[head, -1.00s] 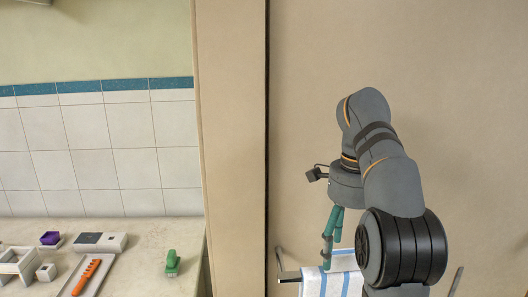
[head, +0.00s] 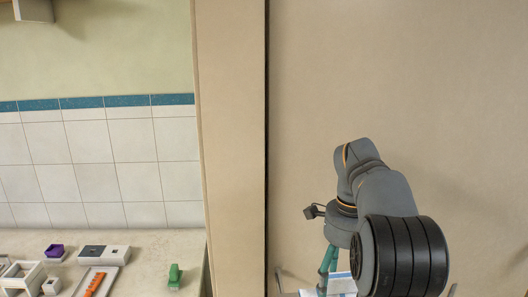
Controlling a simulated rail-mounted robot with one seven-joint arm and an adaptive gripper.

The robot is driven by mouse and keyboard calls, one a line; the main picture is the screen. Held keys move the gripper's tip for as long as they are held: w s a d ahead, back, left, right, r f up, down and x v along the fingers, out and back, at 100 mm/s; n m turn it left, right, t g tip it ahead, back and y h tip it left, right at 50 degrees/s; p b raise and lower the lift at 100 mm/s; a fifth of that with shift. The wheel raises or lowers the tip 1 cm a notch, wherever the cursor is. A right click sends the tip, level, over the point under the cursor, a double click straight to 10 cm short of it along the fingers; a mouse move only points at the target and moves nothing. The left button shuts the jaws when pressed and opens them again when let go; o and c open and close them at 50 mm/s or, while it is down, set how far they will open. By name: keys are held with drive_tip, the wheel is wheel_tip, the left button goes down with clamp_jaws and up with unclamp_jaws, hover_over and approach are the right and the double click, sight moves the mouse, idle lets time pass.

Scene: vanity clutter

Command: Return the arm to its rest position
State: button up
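My gripper (head: 325,276) hangs from the end of my grey arm at the lower right of the head view. Its teal fingers point down. They overlap from this side, so I cannot tell the gap between them. The fingertips are beside a white and blue striped towel (head: 343,285); I cannot tell whether they touch it. No held object is visible.
A plain beige panel (head: 400,80) stands behind the arm. At the lower left, a counter (head: 140,250) bears a green brush-like item (head: 174,276), an orange item (head: 95,284) on a tray, a purple box (head: 54,250) and white containers (head: 22,276).

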wheel_tip(320, 180, up, 9)
drive_tip(key=p, duration=0.7)
drive_tip(key=shift+d+f, duration=0.1)
